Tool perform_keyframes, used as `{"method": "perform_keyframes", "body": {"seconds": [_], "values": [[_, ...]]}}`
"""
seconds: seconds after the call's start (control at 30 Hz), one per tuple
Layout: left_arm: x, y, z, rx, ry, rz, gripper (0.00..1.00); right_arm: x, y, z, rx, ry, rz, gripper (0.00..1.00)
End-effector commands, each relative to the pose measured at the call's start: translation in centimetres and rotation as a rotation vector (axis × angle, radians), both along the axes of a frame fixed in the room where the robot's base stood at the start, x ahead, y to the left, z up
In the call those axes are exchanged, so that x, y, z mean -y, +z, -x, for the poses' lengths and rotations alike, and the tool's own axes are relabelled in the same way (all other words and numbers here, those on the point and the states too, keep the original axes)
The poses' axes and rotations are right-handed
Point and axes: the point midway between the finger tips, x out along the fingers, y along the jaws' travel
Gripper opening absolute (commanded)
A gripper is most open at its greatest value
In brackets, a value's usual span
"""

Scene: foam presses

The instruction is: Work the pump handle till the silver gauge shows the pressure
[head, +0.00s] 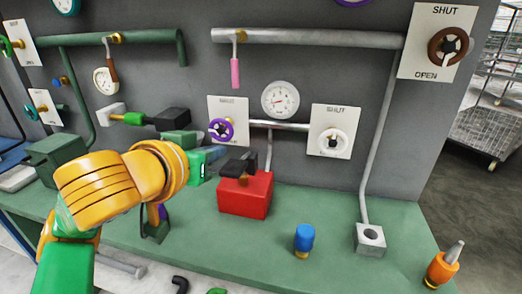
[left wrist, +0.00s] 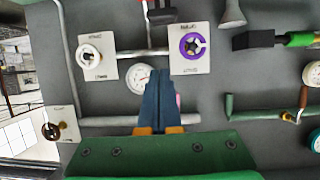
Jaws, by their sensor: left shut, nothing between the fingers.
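The silver gauge (head: 280,99) is a round white dial on the wall by the silver pipe; its reading is too small to tell. In the left wrist view the gauge (left wrist: 138,78) is partly hidden behind my fingers. A red pump block (head: 245,197) stands on the green bench with a black handle (head: 238,164) on a brass stem. The handle also shows at the top of the left wrist view (left wrist: 161,16). My left gripper (head: 216,153) is shut and empty, just left of the handle; contact cannot be told. My right gripper is not in view.
Purple (head: 222,130) and white (head: 333,141) valve wheels flank the gauge, and a brown wheel (head: 448,46) sits upper right. A pink-handled lever (head: 235,72) hangs above. A blue knob (head: 304,238) and a grey block (head: 369,238) stand on the bench. The front middle bench is mostly clear.

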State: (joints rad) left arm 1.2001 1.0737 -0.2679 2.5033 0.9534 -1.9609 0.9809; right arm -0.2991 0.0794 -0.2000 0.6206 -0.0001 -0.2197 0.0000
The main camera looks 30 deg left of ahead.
Motion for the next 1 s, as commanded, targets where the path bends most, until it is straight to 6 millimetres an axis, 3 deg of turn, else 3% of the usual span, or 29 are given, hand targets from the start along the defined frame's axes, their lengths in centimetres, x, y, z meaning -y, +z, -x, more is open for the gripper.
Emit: {"method": "perform_keyframes", "body": {"seconds": [0.13, 0.47, 0.6, 0.83, 1.0], "values": [[-1.1, 0.2, 1.1, -0.019, 0.048, -0.005, 0.0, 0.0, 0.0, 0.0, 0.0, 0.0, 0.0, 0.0], [-1.1, 0.0, 0.6, -0.023, 0.043, -0.003, 0.0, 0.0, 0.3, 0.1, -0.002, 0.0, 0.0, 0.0], [-1.5, -0.7, -1.2, -0.03, 0.043, -0.005, 0.0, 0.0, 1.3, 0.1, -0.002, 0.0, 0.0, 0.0], [-2.1, -1.0, -3.4, -0.03, 0.043, -0.009, 0.0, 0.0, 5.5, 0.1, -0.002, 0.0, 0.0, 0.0], [-2.9, -3.0, -6.9, -0.022, 0.044, -0.001, 0.0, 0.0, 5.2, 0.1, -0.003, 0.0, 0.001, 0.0]]}}
